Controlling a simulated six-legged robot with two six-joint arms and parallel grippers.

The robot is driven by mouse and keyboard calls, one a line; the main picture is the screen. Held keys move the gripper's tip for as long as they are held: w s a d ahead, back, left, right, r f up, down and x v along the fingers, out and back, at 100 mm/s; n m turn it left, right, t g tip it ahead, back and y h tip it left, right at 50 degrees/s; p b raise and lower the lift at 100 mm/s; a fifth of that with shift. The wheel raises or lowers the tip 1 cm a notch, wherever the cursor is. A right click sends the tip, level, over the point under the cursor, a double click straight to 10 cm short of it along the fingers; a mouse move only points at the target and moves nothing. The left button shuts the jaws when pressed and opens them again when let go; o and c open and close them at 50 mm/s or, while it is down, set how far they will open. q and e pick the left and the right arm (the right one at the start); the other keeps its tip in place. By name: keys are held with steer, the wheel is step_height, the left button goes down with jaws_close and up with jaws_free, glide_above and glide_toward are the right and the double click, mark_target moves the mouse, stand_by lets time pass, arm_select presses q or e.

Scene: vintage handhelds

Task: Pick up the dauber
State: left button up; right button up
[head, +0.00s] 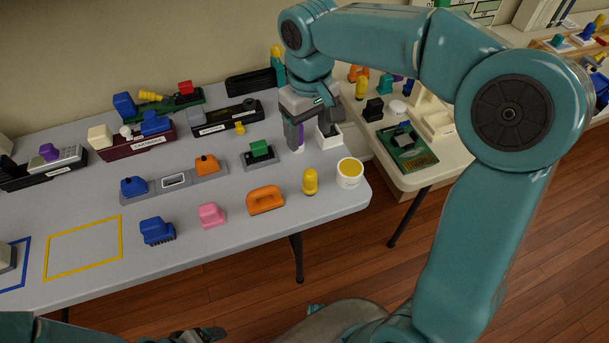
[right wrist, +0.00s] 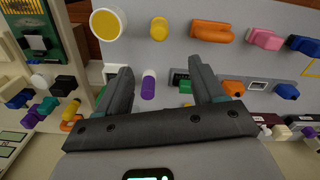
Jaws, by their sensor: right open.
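A short upright stick with a white body and purple end stands on the grey table near its back right corner; it shows in the right wrist view (right wrist: 148,84) and partly behind a finger in the head view (head: 298,144). I cannot tell for sure whether it or the yellow round-topped piece (head: 310,181) is the dauber. My right gripper (head: 311,136) is open and points down around the purple-and-white stick. In the right wrist view, the stick lies between the fingers (right wrist: 162,75), nearer the left one, with nothing gripped. My left gripper (head: 203,335) shows only dimly at the bottom edge.
A white pot with yellow contents (head: 349,175) stands at the table's right edge. A white block (head: 328,138) is close beside the right finger. A green-topped grey piece (head: 260,153) is to the left. An orange handled block (head: 266,200) lies in front. A second table with several parts adjoins.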

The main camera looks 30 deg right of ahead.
mark_target(309, 171)
steer(key=f, duration=0.3)
steer(key=f+b, duration=0.1)
steer(key=f, duration=0.2)
steer(key=s+f, duration=0.1)
steer(key=f, duration=0.3)
steer(key=shift+a+b, duration=0.1)
steer(key=shift+b, duration=0.2)
step_height(309, 171, down, 5)
steer(key=shift+w+b, duration=0.1)
steer(key=shift+b, duration=0.25)
steer(key=shift+w+f, duration=0.1)
steer(key=shift+f, duration=0.3)
steer(key=shift+c, duration=0.6)
steer(key=c, duration=1)
steer(key=shift+r, duration=0.2)
step_height(309, 171, up, 20)
steer(key=p, duration=0.3)
steer(key=shift+f, duration=0.1)
